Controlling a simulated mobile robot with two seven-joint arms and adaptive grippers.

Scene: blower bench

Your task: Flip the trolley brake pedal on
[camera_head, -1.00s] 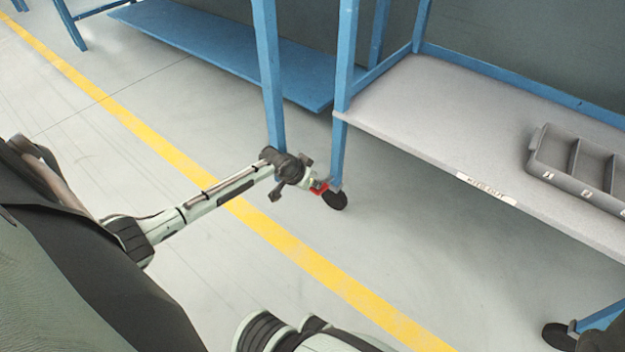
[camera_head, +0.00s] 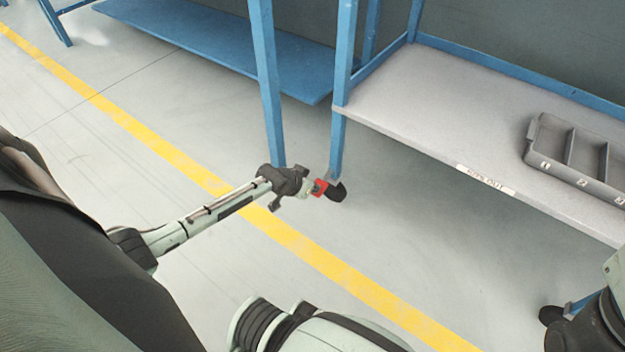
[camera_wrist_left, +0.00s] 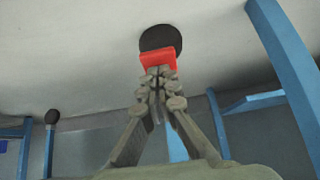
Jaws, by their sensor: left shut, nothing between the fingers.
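The red brake pedal (camera_head: 319,187) sits at the black caster wheel (camera_head: 337,192) under a blue trolley leg. My left gripper (camera_head: 308,190) is shut and empty, low above the floor, with its fingertips at the pedal. In the left wrist view the shut fingertips (camera_wrist_left: 157,80) point at the near edge of the red pedal (camera_wrist_left: 158,60) and appear to touch it. The dark wheel (camera_wrist_left: 160,37) is behind the pedal. The pedal's exact tilt is hard to tell. My right gripper is not clearly in view.
The trolley's grey shelf (camera_head: 400,110) overhangs to the right and carries a grey divided tray (camera_head: 560,172). A blue leg (camera_head: 266,90) stands just behind my left wrist. Another blue shelf (camera_head: 220,50) is further back. The floor by the yellow line (camera_head: 330,266) is clear.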

